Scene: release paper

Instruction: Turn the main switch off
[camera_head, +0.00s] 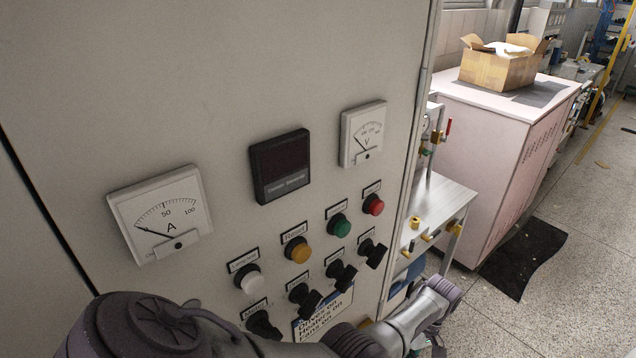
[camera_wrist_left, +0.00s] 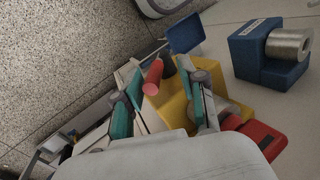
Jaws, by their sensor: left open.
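The main switch (camera_head: 262,325) is the leftmost black rotary knob in the lower row of the grey control panel (camera_head: 230,60). Its label above starts with "Main", and my left arm hides the area just below it. My left arm crosses the bottom of the head view from left to right, past the knobs. My left gripper shows in the left wrist view (camera_wrist_left: 158,85), with teal-padded fingers spread apart and nothing held between them. It points toward tools and floor, and the main switch is not in that view. My right gripper is not in view.
Several other black knobs (camera_head: 304,297) stand close beside the main switch, below coloured buttons (camera_head: 297,250). A workbench (camera_head: 440,200) and a pink cabinet (camera_head: 500,140) are at right. Near my left gripper are a yellow object (camera_wrist_left: 170,108) and a blue block (camera_wrist_left: 262,65).

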